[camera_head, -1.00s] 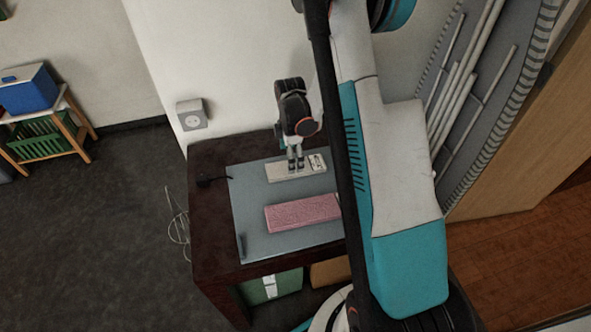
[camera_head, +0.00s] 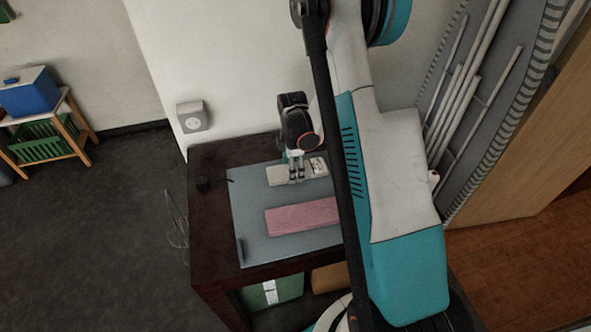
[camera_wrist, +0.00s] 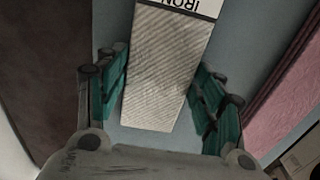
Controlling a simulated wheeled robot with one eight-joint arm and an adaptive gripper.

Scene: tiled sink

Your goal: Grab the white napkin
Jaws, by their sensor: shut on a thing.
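The white napkin (camera_head: 279,178) is a flat, pale, ribbed strip lying on the grey mat in the head view. It fills the middle of the wrist view (camera_wrist: 163,75), and a label with dark letters shows at its far end. My gripper (camera_head: 296,179) points down over the napkin's middle. In the wrist view my gripper (camera_wrist: 163,80) has its two teal fingers along the napkin's long sides, shut on it. The napkin still lies at the mat's level, and the exact finger contact is hard to see.
A pink folded cloth (camera_head: 300,217) lies on the grey mat (camera_head: 252,246), nearer the front. The mat covers much of the dark table (camera_head: 209,225). A wall with a socket (camera_head: 193,116) stands behind. A small dark object (camera_head: 240,252) lies at the mat's front left corner.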

